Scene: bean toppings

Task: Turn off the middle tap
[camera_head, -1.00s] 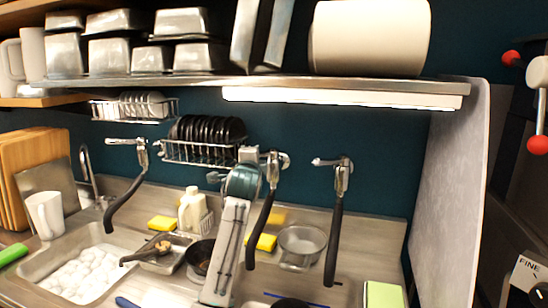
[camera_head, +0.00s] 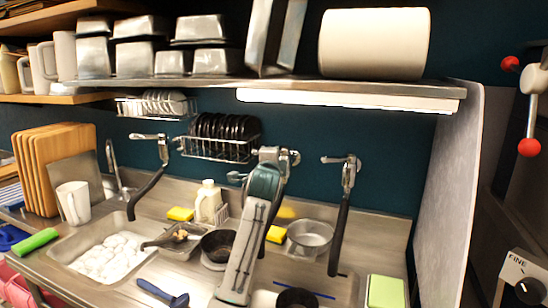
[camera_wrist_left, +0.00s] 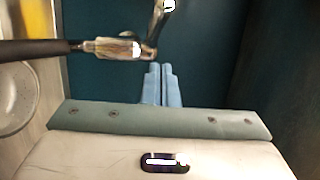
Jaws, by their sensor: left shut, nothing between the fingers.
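Three wall taps with black lever handles show in the head view. The middle tap (camera_head: 290,157) has its handle (camera_head: 267,222) hanging down, slightly tilted left, partly behind my arm. The left tap (camera_head: 163,147) has its handle swung down-left; the right tap (camera_head: 348,172) has its handle nearly straight down. In the left wrist view my left gripper (camera_wrist_left: 161,84) is shut and empty. A tap's metal body (camera_wrist_left: 125,46) and black handle (camera_wrist_left: 40,49) lie just above and left of the fingertips, apparently apart. My arm hides this gripper in the head view. My right gripper is not in view.
A shelf (camera_head: 285,86) with metal containers runs above the taps. A plate rack (camera_head: 215,150) hangs between the left and middle taps. A grey panel (camera_head: 445,190) closes the right side.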

